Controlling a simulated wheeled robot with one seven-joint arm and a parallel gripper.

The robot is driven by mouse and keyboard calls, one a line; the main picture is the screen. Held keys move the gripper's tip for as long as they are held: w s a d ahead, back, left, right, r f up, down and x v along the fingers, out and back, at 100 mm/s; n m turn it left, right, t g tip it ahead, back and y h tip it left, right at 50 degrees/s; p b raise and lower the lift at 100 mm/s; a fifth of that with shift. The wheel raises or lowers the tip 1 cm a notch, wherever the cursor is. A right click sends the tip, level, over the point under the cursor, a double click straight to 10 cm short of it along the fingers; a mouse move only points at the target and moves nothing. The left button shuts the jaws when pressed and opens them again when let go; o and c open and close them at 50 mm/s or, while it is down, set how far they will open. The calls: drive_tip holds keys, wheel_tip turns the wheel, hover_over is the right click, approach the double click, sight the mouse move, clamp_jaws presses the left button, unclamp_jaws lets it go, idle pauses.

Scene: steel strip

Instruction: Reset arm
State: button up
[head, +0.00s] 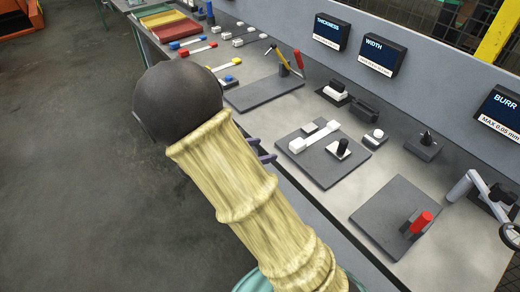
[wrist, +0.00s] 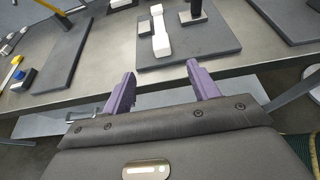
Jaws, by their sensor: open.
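My gripper (wrist: 162,92) shows in the wrist view with its two purple fingers apart and nothing between them. It is in front of the workbench edge, and the dark mat (wrist: 215,40) with a white bar-shaped piece (wrist: 160,35) lies beyond the fingertips. In the head view my arm, in a yellowish sleeve, crosses the middle. Only the purple fingertips of the gripper (head: 264,152) show beside the sleeve, near the bench's front edge. The same mat (head: 345,165) and white piece (head: 315,137) lie to the right of them, apart from the fingers.
The bench (head: 370,190) carries another dark mat with a red-handled tool (head: 420,222) at the right and a mat (head: 265,93) farther back. Screens labelled THICKNESS (head: 330,31), WIDTH (head: 382,54) and BURR (head: 502,110) stand along the back. Open floor (head: 80,180) lies to the left.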

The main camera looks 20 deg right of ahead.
idle(0.3)
drive_tip(key=s+d+m+g+y+p, duration=0.2)
drive_tip(key=s+d+m+g+y, duration=0.15)
drive_tip(key=s+m, duration=0.3)
drive_tip(key=s+a+r+m+y+p, duration=0.2)
drive_tip(key=s+r+m+y, duration=0.1)
drive_tip(key=m, duration=0.5)
drive_tip(key=s+a+r+m+t+y+p, duration=0.1)
drive_tip(key=s+r+m+y+p, duration=0.1)
drive_tip(key=m+y, duration=0.4)
wheel_tip(320, 180, up, 2)
drive_tip(key=shift+s+a+r+m, duration=0.2)
drive_tip(key=shift+s+a+m, duration=0.2)
drive_tip(key=shift+s+m, duration=0.5)
